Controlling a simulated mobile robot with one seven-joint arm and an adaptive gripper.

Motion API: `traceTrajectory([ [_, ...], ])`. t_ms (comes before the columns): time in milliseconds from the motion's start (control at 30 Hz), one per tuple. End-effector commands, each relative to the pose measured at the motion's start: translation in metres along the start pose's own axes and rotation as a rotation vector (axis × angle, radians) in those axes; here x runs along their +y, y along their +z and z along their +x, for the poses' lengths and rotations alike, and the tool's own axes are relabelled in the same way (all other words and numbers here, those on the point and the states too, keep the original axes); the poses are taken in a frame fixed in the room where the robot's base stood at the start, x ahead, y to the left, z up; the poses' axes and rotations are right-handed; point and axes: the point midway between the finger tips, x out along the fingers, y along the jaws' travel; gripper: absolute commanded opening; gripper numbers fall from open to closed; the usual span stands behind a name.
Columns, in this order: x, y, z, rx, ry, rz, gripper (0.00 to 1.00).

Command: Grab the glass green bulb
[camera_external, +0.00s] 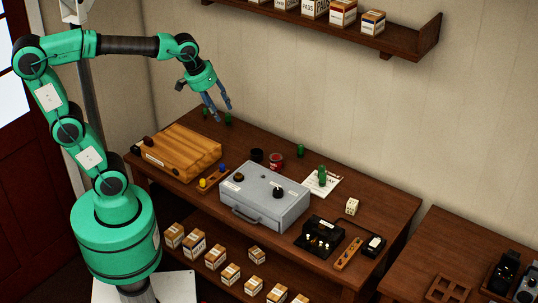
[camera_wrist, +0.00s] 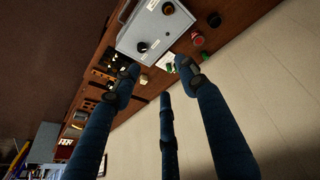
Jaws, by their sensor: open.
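Several small green items that could be the glass green bulb are on the table. I cannot tell which are glass. A green item (camera_wrist: 205,55) also shows between the fingers and the wall in the wrist view. My gripper (camera_external: 219,108) is open and empty, with blue fingers, above the far left corner. Its spread fingers (camera_wrist: 160,75) show in the wrist view.
A grey metal box (camera_external: 265,197) with a knob sits mid-table. Black devices (camera_external: 320,237) are at front right. A wall shelf (camera_external: 400,40) hangs above.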

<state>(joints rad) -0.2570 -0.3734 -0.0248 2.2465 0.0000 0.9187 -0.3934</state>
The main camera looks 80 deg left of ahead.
Motion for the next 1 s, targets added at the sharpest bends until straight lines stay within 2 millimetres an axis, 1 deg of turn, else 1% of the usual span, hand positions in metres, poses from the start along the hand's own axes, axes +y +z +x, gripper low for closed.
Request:
traceTrajectory([
  [33, -0.004, -0.015, 0.003, -0.007, -0.011, -0.045, 0.43],
  [100, -0.011, -0.033, 0.008, -0.014, -0.025, -0.11, 0.43],
  [367, -0.041, -0.098, 0.031, -0.035, -0.075, -0.348, 0.43],
  [567, -0.073, -0.146, 0.053, -0.048, -0.113, -0.532, 0.43],
  [700, -0.101, -0.177, 0.07, -0.056, -0.14, -0.662, 0.43],
  [767, -0.114, -0.189, 0.078, -0.059, -0.152, -0.718, 0.43],
  [1000, -0.172, -0.234, 0.112, -0.068, -0.199, -0.94, 0.43],
])
